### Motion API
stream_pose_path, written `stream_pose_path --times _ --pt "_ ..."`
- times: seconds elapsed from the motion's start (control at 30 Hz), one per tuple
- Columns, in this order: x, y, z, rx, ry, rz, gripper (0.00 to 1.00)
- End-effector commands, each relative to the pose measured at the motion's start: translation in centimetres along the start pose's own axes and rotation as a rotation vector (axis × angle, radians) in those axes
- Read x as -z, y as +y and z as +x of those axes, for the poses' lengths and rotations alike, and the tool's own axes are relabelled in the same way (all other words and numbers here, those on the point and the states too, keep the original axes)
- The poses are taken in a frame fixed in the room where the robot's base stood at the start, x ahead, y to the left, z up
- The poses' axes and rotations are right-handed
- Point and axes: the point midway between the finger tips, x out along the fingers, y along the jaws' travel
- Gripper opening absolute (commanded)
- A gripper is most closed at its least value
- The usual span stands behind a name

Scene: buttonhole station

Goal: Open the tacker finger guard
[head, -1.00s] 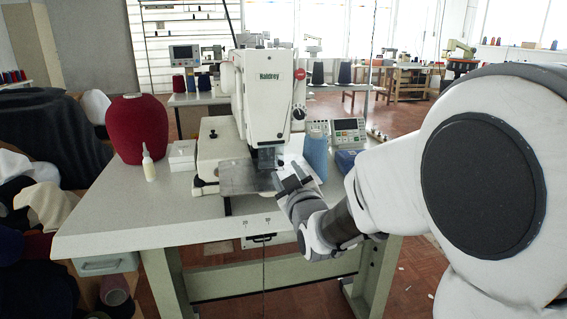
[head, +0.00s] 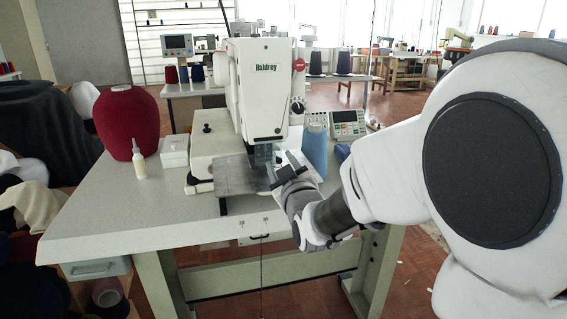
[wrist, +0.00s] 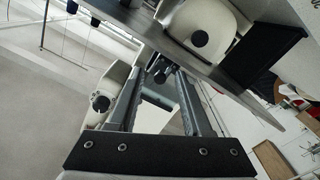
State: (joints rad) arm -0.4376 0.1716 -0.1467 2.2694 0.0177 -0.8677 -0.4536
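The tacker is the white Haldrey machine (head: 264,95) on the table. Its needle area, with a small dark, partly see-through piece (head: 262,155) that may be the finger guard, sits above a grey metal plate (head: 235,178). I cannot tell for certain whether the guard is open or shut. My gripper (head: 284,172) is just right of and in front of this area, close to the plate's right edge. In the wrist view my gripper (wrist: 163,72) has its two dark fingers apart. A dark knob-like part shows between or beyond the tips; contact cannot be told.
A blue thread cone (head: 315,150) and a control panel (head: 347,123) stand right of the machine, near my arm. A red cone (head: 128,122), a small bottle (head: 139,160) and a white box (head: 175,151) stand to the left. The table's front left (head: 130,215) is clear.

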Motion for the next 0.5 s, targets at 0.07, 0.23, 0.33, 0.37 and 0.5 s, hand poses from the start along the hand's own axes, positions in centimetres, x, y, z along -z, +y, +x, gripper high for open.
stream_pose_path --times 0.07,0.23,0.33,0.37,0.5 --pt "0.00 0.00 0.00 0.000 0.000 0.000 0.38" --pt "0.00 0.00 0.00 0.000 0.000 0.000 0.08" --pt "0.00 -0.01 0.01 0.000 0.000 0.000 0.00" --pt "0.00 0.00 0.01 0.000 0.000 0.000 0.00" --pt "0.00 0.00 0.01 0.000 0.000 0.000 0.00"
